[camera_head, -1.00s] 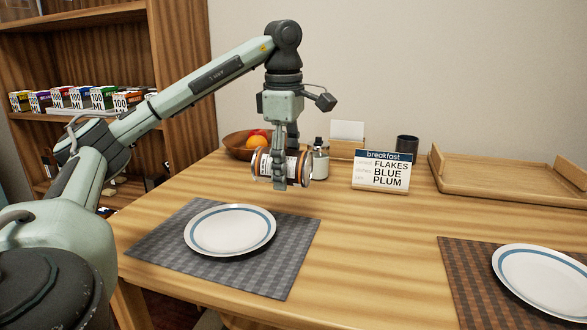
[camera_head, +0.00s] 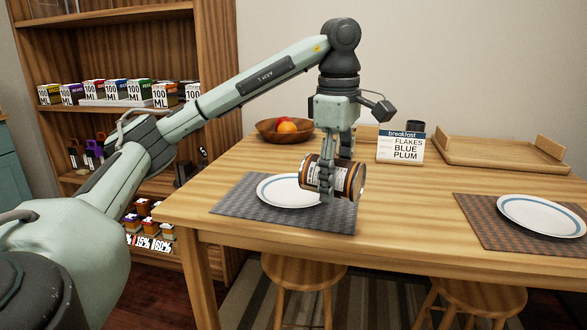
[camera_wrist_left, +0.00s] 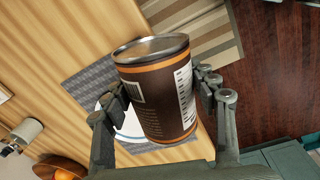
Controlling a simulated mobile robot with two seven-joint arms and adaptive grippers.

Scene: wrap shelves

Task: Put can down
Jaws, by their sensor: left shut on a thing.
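The can (camera_head: 321,178) is brown and orange with a white label and metal ends. My left gripper (camera_head: 327,182) is shut on it, and the can lies on its side between the fingers. In the head view it overlaps the right side of the left plate and the grey placemat; it appears held above the table. The left wrist view shows the can (camera_wrist_left: 158,90) between both fingers, with its metal lid toward the top of the picture. The wooden table (camera_head: 410,195) is below. My right gripper is not in view.
A white plate (camera_head: 275,192) lies on a grey placemat (camera_head: 232,193); another plate (camera_head: 542,216) lies on a brown placemat (camera_head: 470,213). A fruit bowl (camera_head: 270,134), breakfast sign (camera_head: 400,148) and wooden tray (camera_head: 490,158) stand behind. Stools (camera_head: 300,275) are under the front edge. Bare table lies between the placemats.

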